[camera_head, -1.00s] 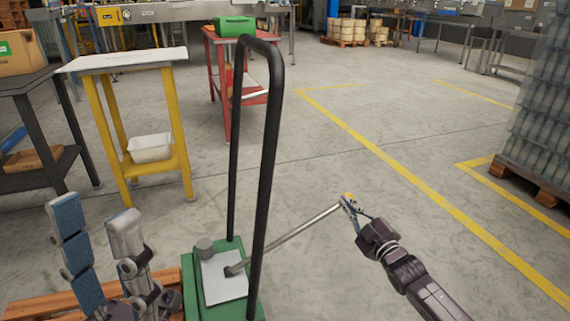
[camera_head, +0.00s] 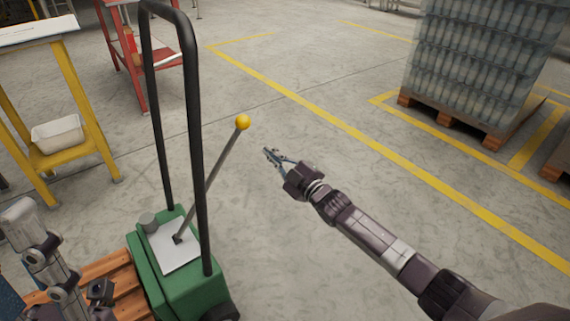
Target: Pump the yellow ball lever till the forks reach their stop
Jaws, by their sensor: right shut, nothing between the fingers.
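The yellow ball (camera_head: 243,122) sits on top of the steel lever (camera_head: 212,185). The lever rises from the green pump unit (camera_head: 190,285) of the pallet truck and leans to the upper right. It passes behind the black hoop handle (camera_head: 193,130) in this view. My right gripper (camera_head: 270,155) is shut and empty, to the right of the ball and a little lower in the picture, apart from it. The forks cannot be made out; orange wooden slats (camera_head: 100,268) lie beside the pump unit. Links of my left arm show at the lower left, without a clear gripper.
A yellow stand (camera_head: 78,100) with a white bin (camera_head: 58,134) is at the left, a red stand (camera_head: 130,55) behind the hoop. A pallet of wrapped bottles (camera_head: 480,60) stands at the upper right. The floor around my right gripper is clear.

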